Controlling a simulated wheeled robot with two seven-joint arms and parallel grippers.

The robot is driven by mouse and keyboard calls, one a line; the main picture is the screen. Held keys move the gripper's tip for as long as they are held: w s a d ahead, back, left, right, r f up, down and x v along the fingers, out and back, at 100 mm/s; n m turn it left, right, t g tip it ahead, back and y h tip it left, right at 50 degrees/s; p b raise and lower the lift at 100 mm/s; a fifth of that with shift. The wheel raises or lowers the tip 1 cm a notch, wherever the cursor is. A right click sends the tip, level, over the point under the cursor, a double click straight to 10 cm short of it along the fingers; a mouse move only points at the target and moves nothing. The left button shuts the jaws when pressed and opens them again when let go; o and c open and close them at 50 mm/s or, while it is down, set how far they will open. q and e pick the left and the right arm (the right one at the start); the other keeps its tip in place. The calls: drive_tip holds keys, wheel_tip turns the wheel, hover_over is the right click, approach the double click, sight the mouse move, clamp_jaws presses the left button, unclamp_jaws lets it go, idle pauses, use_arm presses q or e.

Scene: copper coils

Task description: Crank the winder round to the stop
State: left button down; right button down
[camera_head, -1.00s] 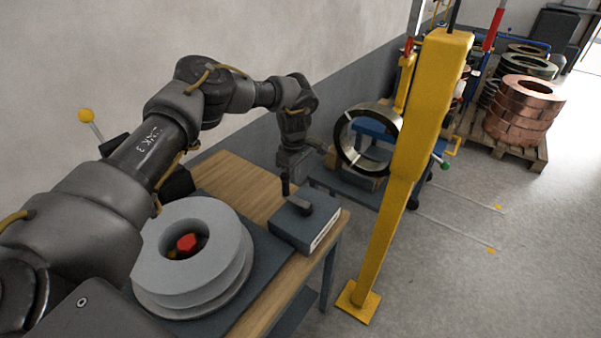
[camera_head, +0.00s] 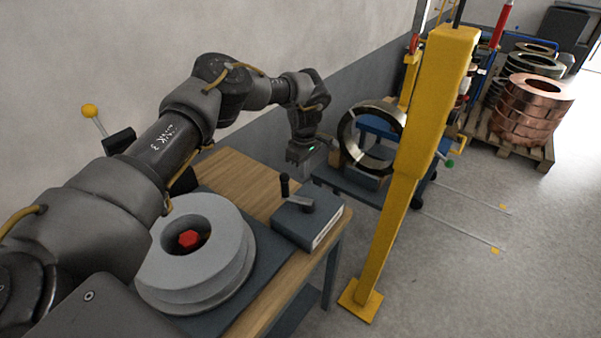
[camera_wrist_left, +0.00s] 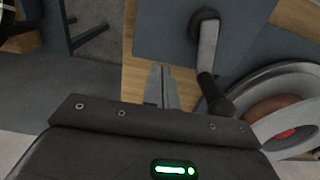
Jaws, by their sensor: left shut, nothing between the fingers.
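The winder is a dark grey box (camera_head: 322,226) with a crank on the wooden table's right end. Its crank arm (camera_head: 301,204) lies on top and its dark upright handle (camera_head: 285,188) stands at the left end. In the left wrist view the crank arm (camera_wrist_left: 208,45) and the dark handle (camera_wrist_left: 214,95) are right of the fingers. My left gripper (camera_head: 298,159) is behind the winder, apart from the handle. Its fingers (camera_wrist_left: 161,80) are together and empty. My right gripper is not in view.
A grey spool (camera_head: 167,270) with a red hub (camera_head: 189,239) sits on the table left of the winder. A yellow post (camera_head: 391,220) stands right of the table. A metal coil (camera_head: 349,145) rests on a blue stand behind. Copper coils (camera_head: 533,108) are on a pallet.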

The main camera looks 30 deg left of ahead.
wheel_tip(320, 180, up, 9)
drive_tip(key=p, duration=0.9)
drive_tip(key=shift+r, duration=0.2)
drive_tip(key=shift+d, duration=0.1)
